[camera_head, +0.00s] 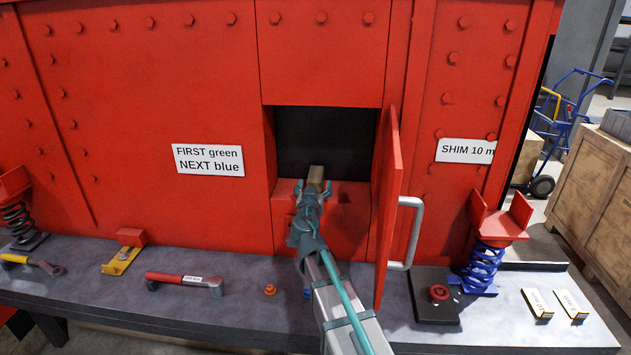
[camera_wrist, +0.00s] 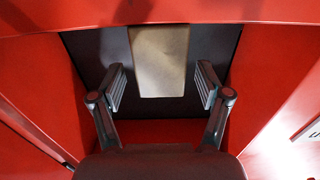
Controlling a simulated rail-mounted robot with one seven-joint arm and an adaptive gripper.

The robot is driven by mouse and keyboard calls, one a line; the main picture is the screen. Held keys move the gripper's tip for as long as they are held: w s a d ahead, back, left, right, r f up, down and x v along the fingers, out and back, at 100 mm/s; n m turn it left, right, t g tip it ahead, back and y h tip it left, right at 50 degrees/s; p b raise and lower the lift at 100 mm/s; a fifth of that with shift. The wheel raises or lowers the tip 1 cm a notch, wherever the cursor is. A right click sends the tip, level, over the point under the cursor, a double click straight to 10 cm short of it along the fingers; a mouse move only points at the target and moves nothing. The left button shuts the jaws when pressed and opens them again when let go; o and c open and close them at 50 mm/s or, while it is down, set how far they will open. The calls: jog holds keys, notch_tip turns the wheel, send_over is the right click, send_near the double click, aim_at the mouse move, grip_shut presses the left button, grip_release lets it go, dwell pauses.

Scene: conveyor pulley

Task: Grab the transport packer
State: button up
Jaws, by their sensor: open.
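A tan block, which looks like the transport packer (camera_head: 316,174), sits inside the dark square opening in the red housing. It also shows in the wrist view (camera_wrist: 160,58), upright in the picture against a dark surface. My gripper (camera_head: 313,188) reaches into the mouth of the opening. In the wrist view my gripper (camera_wrist: 161,84) is open, with one finger to each side of the block's near end and a visible gap on both sides. Whether the fingertips are level with the block in depth cannot be told. The block's far end is partly hidden.
A red door (camera_head: 390,200) with a grey handle (camera_head: 413,235) stands open, close right of my arm. A sign (camera_head: 208,160) reads "FIRST green NEXT blue". The grey bench (camera_head: 230,310) bears a red-handled tool (camera_head: 185,281), a blue spring (camera_head: 483,268) and two labelled shims (camera_head: 555,304).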

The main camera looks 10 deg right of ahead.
jog(key=p+x, duration=0.2)
jog(key=x, duration=0.2)
jog(key=shift+w+a+r+p, duration=0.1)
jog(key=shift+r+p, duration=0.1)
jog(key=shift+p, duration=0.1)
jog(key=shift+w+f, duration=0.2)
jog(key=shift+w, duration=0.3)
jog(key=shift+c, duration=0.2)
jog(key=c, duration=1.3)
